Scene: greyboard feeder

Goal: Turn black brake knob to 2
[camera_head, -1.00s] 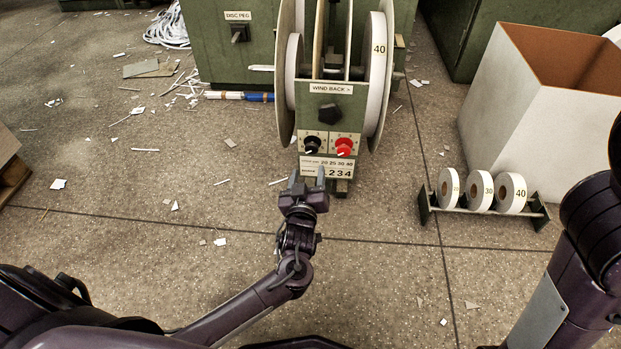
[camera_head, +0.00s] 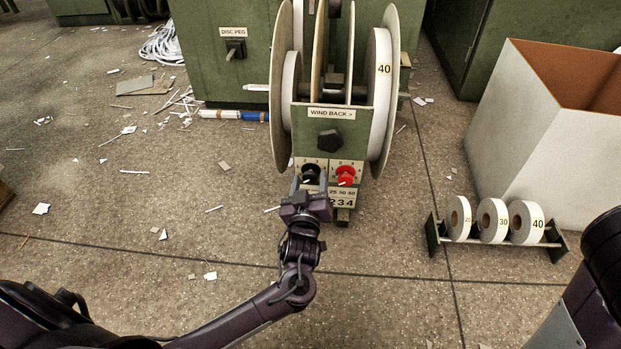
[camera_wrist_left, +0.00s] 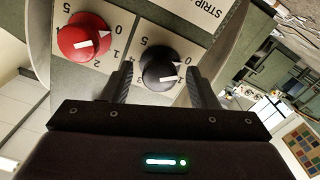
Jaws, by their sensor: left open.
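The black brake knob (camera_head: 310,173) is on the front panel of the green reel stand, left of a red knob (camera_head: 345,174). In the left wrist view the black knob (camera_wrist_left: 160,66) has a white pointer mark turned toward the 0 side of its numbered dial. The red knob (camera_wrist_left: 84,40) shows beside it at upper left. My left gripper (camera_head: 311,184) is open in front of the black knob. In the wrist view its two fingers (camera_wrist_left: 160,84) stand on either side of the knob, with no clear contact visible. My right gripper is out of view.
Large reel discs (camera_head: 379,85) rise above the panel. A rack of white rolls (camera_head: 493,220) and a white bin (camera_head: 528,125) stand at right. Paper scraps lie on the floor.

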